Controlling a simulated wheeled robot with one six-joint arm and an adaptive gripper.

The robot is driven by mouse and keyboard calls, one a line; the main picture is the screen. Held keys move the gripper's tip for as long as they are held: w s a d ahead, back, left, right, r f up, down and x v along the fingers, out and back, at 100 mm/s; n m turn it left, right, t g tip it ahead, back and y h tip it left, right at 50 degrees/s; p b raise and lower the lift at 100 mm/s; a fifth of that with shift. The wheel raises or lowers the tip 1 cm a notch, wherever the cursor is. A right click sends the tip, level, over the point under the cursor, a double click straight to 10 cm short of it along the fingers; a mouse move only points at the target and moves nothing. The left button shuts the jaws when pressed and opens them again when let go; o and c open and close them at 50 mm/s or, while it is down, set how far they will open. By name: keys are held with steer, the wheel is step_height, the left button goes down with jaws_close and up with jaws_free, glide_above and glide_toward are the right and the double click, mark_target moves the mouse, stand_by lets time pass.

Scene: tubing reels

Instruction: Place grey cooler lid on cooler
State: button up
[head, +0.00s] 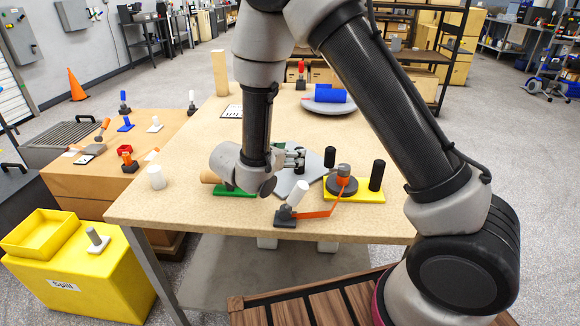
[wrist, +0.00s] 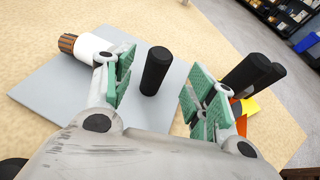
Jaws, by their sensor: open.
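A flat grey plate (head: 288,183) with an upright black post (head: 329,157) lies on the table and seems to be the grey lid. In the wrist view the plate (wrist: 50,97) shows beneath my gripper (wrist: 157,65), whose green-padded fingers are spread and empty. The black post (wrist: 156,70) shows between the fingers, and I cannot tell whether it lies within their reach. In the head view my gripper (head: 294,160) is low over the plate and hides part of it. I cannot make out a cooler for certain.
A yellow plate (head: 372,196) with a black post lies right of the grey plate. A green plate (head: 235,193) lies left of it. A white cylinder (wrist: 88,45) lies by the left finger. The table's left side is mostly clear.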

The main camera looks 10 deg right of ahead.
mark_target(300, 148)
steer(key=x, duration=0.6)
steer(key=shift+w+d+r, duration=0.1)
steer(key=shift+w+d, duration=0.1)
steer(key=shift+w, duration=0.15)
jaws_close()
